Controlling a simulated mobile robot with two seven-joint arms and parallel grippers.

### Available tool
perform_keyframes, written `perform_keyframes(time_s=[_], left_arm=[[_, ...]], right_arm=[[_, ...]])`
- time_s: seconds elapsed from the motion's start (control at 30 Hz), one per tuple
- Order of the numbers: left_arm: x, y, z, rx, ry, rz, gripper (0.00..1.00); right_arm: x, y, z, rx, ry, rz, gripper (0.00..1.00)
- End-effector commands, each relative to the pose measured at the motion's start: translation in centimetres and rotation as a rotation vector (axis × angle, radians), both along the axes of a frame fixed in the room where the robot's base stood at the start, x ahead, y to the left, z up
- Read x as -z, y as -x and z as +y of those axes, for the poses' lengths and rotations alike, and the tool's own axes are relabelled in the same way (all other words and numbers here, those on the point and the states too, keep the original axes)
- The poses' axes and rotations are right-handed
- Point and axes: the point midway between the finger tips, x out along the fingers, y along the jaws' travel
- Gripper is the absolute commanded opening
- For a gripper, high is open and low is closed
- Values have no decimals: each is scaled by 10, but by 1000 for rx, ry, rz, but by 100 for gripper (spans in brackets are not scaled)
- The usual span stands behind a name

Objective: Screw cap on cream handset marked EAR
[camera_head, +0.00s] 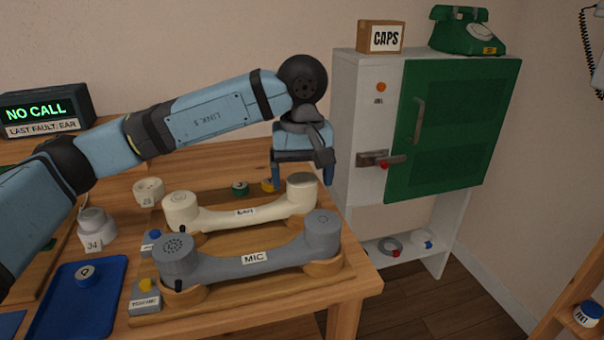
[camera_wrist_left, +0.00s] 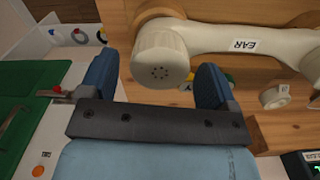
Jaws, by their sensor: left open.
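The cream handset (camera_head: 240,214) marked EAR lies in a wooden cradle on the table, behind a grey handset (camera_head: 250,258) marked MIC. In the left wrist view the cream handset's end (camera_wrist_left: 160,62) has a round face with small holes; I cannot tell whether this cap is tight. My left gripper (camera_head: 302,180) is open and points down at the cream handset's right end. In the left wrist view, the open left gripper (camera_wrist_left: 156,72) has its fingers on either side of that end, with visible gaps. My right gripper is not in view.
A cream piece marked 29 (camera_head: 149,190) and a grey piece marked 34 (camera_head: 96,228) stand left. Small green (camera_head: 240,188) and yellow (camera_head: 269,185) pieces lie behind the cream handset. A blue tray (camera_head: 62,322) is front left. A cabinet (camera_head: 345,130) stands beyond the table.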

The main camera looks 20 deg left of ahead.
Motion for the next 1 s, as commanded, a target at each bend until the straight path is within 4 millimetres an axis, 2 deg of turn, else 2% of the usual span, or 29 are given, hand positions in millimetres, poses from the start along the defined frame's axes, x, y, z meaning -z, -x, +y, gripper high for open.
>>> perform_keyframes(time_s=[0.23, 0.8, 1.0], left_arm=[[-10, 0, 0, 0, 0, 0, 83], [-67, 0, 0, -1, 0, 0, 83], [-70, 0, 0, 0, 0, 1, 83]], right_arm=[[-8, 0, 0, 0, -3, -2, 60], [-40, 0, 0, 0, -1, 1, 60], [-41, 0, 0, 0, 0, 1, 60]])
